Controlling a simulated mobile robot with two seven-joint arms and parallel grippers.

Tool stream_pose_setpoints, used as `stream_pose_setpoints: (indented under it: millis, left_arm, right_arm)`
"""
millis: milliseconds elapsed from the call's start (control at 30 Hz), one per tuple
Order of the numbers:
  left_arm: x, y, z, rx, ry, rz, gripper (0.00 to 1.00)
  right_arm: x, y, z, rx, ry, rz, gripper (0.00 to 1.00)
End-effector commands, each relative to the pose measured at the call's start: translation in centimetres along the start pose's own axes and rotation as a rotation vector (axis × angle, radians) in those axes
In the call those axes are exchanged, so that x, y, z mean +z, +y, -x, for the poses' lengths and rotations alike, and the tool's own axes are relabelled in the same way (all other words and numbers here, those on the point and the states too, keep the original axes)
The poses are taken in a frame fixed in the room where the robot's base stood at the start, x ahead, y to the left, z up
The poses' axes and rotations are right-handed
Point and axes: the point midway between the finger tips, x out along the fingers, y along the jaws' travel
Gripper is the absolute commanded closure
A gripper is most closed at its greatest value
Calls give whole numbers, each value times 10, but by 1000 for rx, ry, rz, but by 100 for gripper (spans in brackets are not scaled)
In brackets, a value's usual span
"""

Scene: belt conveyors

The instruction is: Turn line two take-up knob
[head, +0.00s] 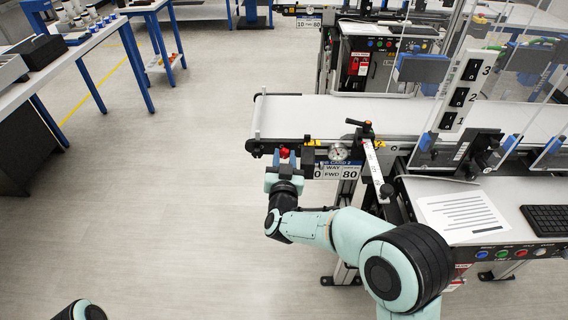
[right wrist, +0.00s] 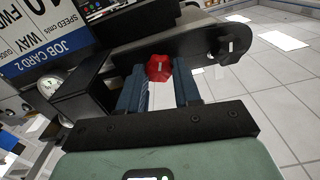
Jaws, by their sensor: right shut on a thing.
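The red take-up knob (head: 284,153) sits at the left end of the line two conveyor (head: 300,115), below the belt. It also shows in the right wrist view (right wrist: 159,68), between my two blue fingers. My right gripper (head: 283,162) is shut on the knob, reaching it from the front; the fingers flank it on both sides. A round gauge (head: 338,147) is just above the card. My left gripper is out of view.
A control desk (head: 460,186) with a paper sheet, a keyboard (head: 545,218) and coloured buttons stands at the right. A switch post numbered 1 to 3 (head: 462,95) rises behind it. A workbench (head: 80,42) is at the upper left. The floor left of the conveyor is clear.

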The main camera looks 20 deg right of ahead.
Motion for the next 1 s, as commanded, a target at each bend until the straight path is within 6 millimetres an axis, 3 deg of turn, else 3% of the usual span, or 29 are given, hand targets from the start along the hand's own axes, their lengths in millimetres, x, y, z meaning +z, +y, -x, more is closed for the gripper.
stream_pose_setpoints:
  millis: [100, 500, 1000]
  left_arm:
    - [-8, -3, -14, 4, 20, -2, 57]
    - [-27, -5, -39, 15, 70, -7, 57]
    - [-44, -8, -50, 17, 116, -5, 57]
  right_arm:
    - [4, 2, 0, 1, 1, -101, 98]
    - [4, 2, 0, 1, -2, -412, 98]
    - [2, 1, 0, 0, -4, -570, 98]
